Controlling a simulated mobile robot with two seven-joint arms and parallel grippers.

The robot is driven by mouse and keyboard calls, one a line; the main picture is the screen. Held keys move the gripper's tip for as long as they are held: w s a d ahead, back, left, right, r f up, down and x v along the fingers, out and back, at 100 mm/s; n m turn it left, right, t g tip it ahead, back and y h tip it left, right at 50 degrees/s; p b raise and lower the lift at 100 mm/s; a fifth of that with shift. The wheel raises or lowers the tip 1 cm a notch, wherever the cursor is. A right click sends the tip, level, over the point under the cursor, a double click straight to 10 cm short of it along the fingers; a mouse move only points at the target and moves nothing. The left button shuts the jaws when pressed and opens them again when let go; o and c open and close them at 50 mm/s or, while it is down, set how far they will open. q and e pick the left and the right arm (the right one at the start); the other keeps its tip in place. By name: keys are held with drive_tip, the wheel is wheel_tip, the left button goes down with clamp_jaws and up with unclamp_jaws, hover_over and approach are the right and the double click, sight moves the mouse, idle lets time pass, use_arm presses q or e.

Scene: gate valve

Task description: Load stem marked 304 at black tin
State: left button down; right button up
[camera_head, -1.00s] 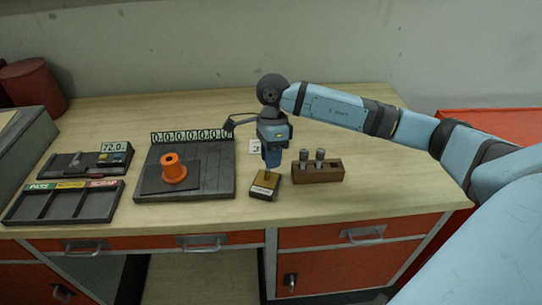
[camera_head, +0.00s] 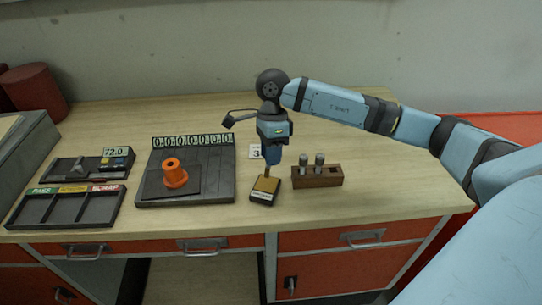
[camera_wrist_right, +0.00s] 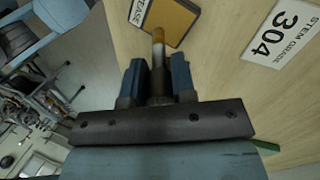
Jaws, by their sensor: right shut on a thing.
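My right gripper (camera_head: 270,163) points down and is shut on a slim stem (camera_head: 267,172). In the right wrist view, the stem (camera_wrist_right: 158,48) stands between the two blue fingers, its tip amber-coloured. The black tin (camera_head: 265,197) has a yellow-brown top and a pale label on its front; the stem's lower end is over that top. I cannot tell whether they touch. The tin (camera_wrist_right: 172,18) also shows in the right wrist view, labelled GREASE. My left gripper is out of view.
A brown block (camera_head: 318,178) right of the tin holds two grey stems. An orange flanged part (camera_head: 174,174) stands on a dark plate (camera_head: 215,185) to the left. A sorting tray (camera_head: 66,206) and a gauge reading 72.0 (camera_head: 116,152) lie farther left. The table's right side is clear.

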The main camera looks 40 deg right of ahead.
drive_tip(key=shift+r+p, duration=0.8)
drive_tip(key=shift+r, duration=1.3)
